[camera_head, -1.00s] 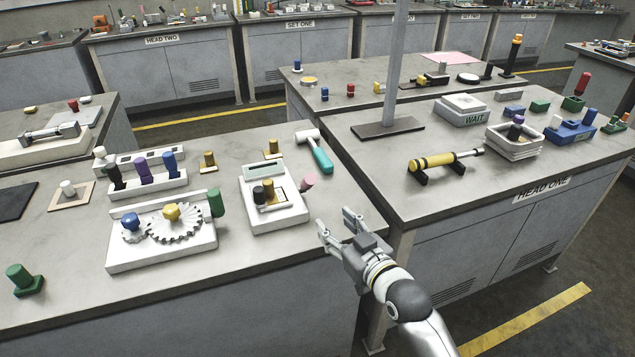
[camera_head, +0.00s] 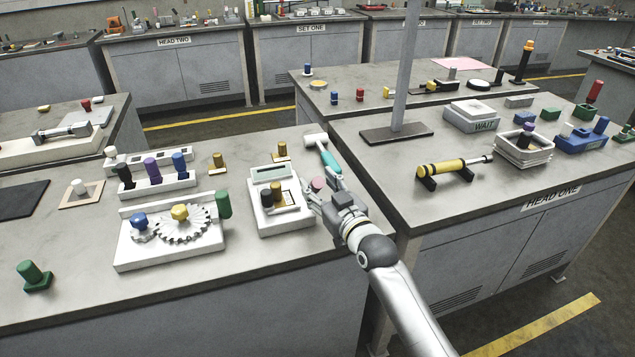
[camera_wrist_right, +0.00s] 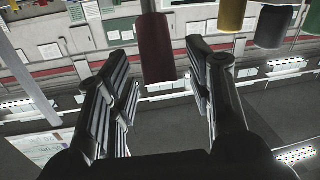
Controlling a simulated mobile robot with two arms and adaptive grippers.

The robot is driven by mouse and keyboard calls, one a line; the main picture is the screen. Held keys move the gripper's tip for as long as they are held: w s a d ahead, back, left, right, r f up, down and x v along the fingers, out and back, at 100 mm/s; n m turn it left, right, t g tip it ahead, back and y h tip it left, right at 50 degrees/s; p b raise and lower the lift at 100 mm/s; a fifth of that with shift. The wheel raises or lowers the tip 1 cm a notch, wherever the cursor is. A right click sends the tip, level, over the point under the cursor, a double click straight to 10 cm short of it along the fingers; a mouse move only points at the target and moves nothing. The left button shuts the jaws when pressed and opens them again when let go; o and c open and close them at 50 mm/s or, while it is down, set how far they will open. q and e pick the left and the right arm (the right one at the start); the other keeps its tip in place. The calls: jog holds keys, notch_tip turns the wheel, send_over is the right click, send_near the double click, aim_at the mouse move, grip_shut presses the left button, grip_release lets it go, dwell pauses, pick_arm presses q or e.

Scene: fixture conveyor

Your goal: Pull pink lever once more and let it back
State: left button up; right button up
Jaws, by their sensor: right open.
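The pink lever (camera_head: 318,183) sticks out at the right side of a white device (camera_head: 282,222) on the near table. My right gripper (camera_head: 320,189) is at the lever, with its fingers open on either side of it. In the right wrist view the lever shows as a dark red cylinder (camera_wrist_right: 155,50) between the two open fingers (camera_wrist_right: 157,68). Gaps show there between lever and fingers, so it does not look gripped. The fingers partly hide the lever's lower part in the head view. My left gripper is not in view.
A teal-handled hammer (camera_head: 329,157) lies just behind my right gripper. A gear board (camera_head: 165,246) with a green handle (camera_head: 223,204) stands left of the device. A yellow cylinder tool (camera_head: 447,168) lies on the table to the right. The near table's front is clear.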

jog(key=shift+w+a, duration=0.3)
jog(key=shift+w, duration=0.3)
grip_shut()
